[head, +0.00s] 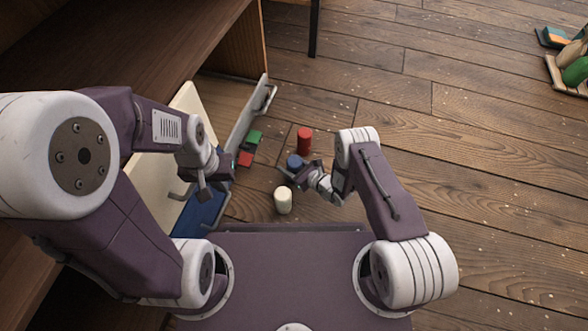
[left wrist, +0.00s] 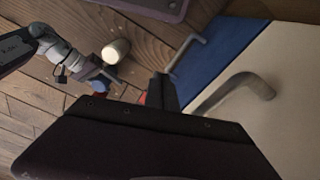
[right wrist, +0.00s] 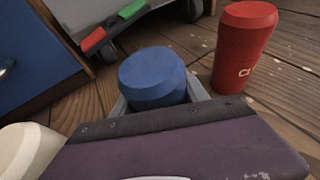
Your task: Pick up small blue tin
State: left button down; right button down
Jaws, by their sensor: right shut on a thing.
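The small blue tin (head: 294,161) is near the middle of the head view, just above the floor or on it; I cannot tell which. My right gripper (right wrist: 160,98) is shut on it, with a grey finger at each side in the right wrist view. The tin (right wrist: 153,76) looks upright there, its lower part hidden by the gripper. My left gripper (left wrist: 165,90) has its fingers together and looks empty, near the cabinet fronts at the left.
A red tin (head: 304,140) stands just behind the blue one, and a cream tin (head: 283,200) stands in front. Cream and blue (head: 203,212) fronts with handles are at left.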

aim_at(292, 158)
jog(key=r+p, duration=0.5)
jog(key=shift+d+r, duration=0.25)
jog(key=s+d+r+p, duration=0.1)
jog(key=d+r+p, duration=0.1)
jog(key=d, duration=0.3)
jog(key=s+d+r+p, duration=0.2)
jog(key=d+r+p, duration=0.1)
jog(key=d+p, duration=0.2)
jog(key=shift+s+d+r, duration=0.3)
